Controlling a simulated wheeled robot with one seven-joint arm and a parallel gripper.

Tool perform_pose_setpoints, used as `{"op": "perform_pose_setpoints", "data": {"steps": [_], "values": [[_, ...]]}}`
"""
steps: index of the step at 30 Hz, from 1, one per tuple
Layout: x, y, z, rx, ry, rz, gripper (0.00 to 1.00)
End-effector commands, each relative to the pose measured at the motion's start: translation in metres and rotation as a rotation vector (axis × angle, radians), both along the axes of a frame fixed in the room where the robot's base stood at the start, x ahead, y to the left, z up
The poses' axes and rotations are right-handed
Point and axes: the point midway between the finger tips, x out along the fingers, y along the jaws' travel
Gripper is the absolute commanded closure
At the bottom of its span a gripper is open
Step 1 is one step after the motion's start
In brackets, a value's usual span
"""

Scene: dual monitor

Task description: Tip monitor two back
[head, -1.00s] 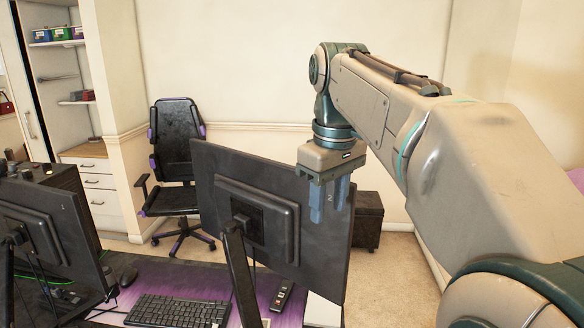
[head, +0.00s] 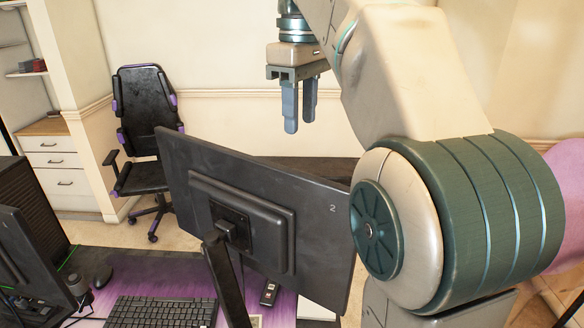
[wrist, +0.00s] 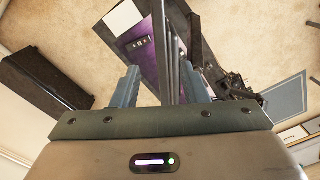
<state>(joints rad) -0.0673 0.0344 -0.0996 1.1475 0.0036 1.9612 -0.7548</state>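Monitor two (head: 278,190) stands on its stand arm (head: 224,272), its dark back towards the head camera and a small "2" near its right side. My gripper (head: 300,125) points down above the monitor's top edge in the head view, apart from the panel there. Its two fingers are spread with nothing held. In the wrist view the fingers of my gripper (wrist: 160,88) are well apart, and the thin edge of monitor two (wrist: 171,55) runs between them in the picture. The monitor's screen side is hidden in the head view.
Another monitor (head: 28,262) stands at the left edge. A keyboard (head: 160,313) and a remote-like object (head: 269,293) lie on the purple mat (head: 180,285). An office chair (head: 145,130) stands behind the desk. The air above the monitor's left part is clear.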

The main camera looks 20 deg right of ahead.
Motion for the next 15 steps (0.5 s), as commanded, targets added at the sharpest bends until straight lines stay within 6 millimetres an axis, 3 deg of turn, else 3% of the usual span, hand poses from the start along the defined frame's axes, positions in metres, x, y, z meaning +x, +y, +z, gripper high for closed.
{"op": "perform_pose_setpoints", "data": {"steps": [5, 15], "values": [[-0.001, -0.002, -0.01, 0.0, -0.001, -0.003, 0.6], [-0.002, -0.003, -0.062, 0.0, 0.003, -0.006, 0.6]]}}
